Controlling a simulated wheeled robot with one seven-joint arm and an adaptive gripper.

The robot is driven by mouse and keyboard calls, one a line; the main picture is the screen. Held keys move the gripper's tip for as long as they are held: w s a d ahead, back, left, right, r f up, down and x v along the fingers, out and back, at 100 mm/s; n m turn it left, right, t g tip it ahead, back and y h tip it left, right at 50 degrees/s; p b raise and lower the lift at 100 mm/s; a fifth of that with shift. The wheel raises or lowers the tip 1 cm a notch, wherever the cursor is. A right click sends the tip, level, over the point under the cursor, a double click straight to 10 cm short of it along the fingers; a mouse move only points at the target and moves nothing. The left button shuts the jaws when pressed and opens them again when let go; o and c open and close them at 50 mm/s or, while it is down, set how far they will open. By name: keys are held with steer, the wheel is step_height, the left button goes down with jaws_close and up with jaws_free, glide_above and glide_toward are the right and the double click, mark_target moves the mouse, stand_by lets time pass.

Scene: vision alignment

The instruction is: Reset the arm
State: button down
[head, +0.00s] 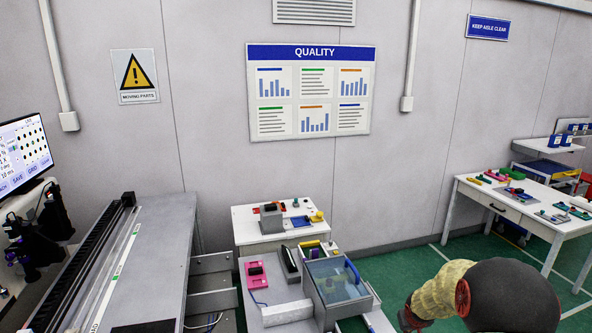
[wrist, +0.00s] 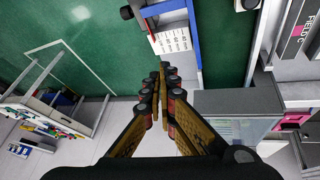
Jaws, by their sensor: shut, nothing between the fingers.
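My gripper (wrist: 161,108) shows in the wrist view with its two fingers close together and nothing between them. It hangs in free space, with the green floor, a grey wall and a blue-edged piece of furniture behind it. In the head view part of my arm shows at the lower right, with a dark rounded link and a tan section. The gripper's fingers cannot be made out in the head view.
A clear-lidded bin (head: 336,281) stands beside a pink part (head: 256,273) at the front middle. A small white table (head: 250,228) stands behind. A long rail bench (head: 160,250) fills the left. A white workbench (head: 515,208) stands right; green floor (head: 400,263) lies between.

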steer(key=s+a+r+b, duration=0.2)
steer(key=s+a+r, duration=0.4)
steer(key=s, duration=0.7)
steer(key=s+a+r+y+b, duration=0.1)
steer(key=s+a+r+b, duration=0.2)
steer(key=s, duration=1)
steer(key=s+a+r+y+b, duration=0.1)
steer(key=s+a+r+b, duration=0.2)
steer(key=s+a+r, duration=0.6)
steer(key=s+r, duration=0.2)
steer(key=s, duration=0.2)
steer(key=shift+s, duration=0.35)
